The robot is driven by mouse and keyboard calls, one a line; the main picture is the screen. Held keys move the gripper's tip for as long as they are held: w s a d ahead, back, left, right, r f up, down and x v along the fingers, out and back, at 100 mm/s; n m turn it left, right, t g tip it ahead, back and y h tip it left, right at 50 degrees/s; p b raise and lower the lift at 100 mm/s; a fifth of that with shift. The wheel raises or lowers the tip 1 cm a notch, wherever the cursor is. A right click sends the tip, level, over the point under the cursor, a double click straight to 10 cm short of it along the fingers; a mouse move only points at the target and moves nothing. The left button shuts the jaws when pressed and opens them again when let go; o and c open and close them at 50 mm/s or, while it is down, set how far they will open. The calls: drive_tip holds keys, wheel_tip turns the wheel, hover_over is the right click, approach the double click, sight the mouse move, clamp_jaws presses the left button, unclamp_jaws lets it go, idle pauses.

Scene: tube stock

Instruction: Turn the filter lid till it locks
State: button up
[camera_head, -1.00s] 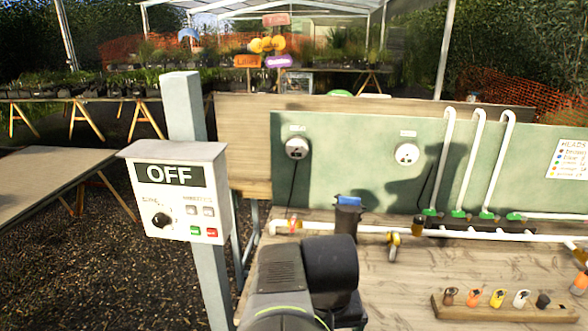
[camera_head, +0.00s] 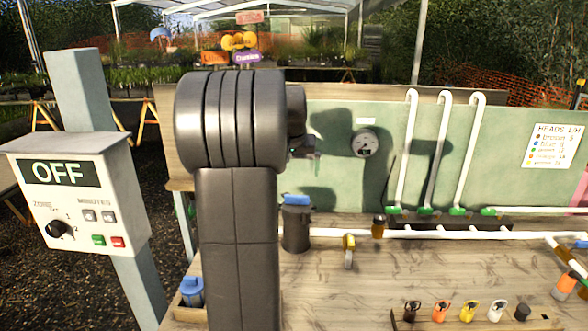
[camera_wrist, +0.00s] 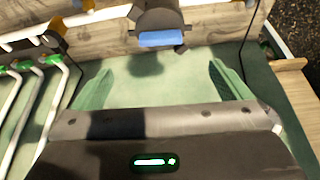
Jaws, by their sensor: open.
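The filter is a dark grey cylinder (camera_head: 296,230) on the white pipe line, just right of my arm in the head view. Its lid carries a blue bar (camera_head: 297,199) on top. In the wrist view the blue bar (camera_wrist: 160,39) and dark filter body (camera_wrist: 158,15) show at the top middle, beyond my fingertips. My gripper (camera_wrist: 160,75) has its two green fingers spread wide with nothing between them. It is apart from the lid. In the head view the gripper is mostly hidden behind my arm. I cannot tell whether the lid is locked.
A control box (camera_head: 75,190) reading OFF stands on a post at left. A blue-topped item (camera_head: 192,290) sits at the bench's lower left. A gauge (camera_head: 364,143) and upright white pipes (camera_head: 409,150) are on the green panel. A rack of coloured heads (camera_head: 468,311) lies at front right.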

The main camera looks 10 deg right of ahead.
sight(296, 198)
drive_tip(key=p+x, duration=0.1)
drive_tip(key=x, duration=1.2)
drive_tip(key=shift+w+d+f+p, duration=0.1)
drive_tip(key=shift+w+f+p, duration=0.1)
drive_tip(key=shift+f+p, duration=0.1)
drive_tip(key=c, duration=1.1)
drive_tip(key=shift+f+m+g+h+b, duration=0.15)
drive_tip(key=shift+m+h+b, duration=0.15)
drive_tip(key=shift+m, duration=0.35)
drive_tip(key=shift+f+m+g+h+b, duration=0.1)
drive_tip(key=shift+m+g+h+b, duration=0.1)
drive_tip(key=shift+m+b, duration=0.35)
drive_tip(key=shift+c, duration=0.2)
drive_tip(key=shift+r+m+h, duration=0.1)
drive_tip(key=shift+m+h, duration=0.2)
drive_tip(key=shift+m, duration=0.9)
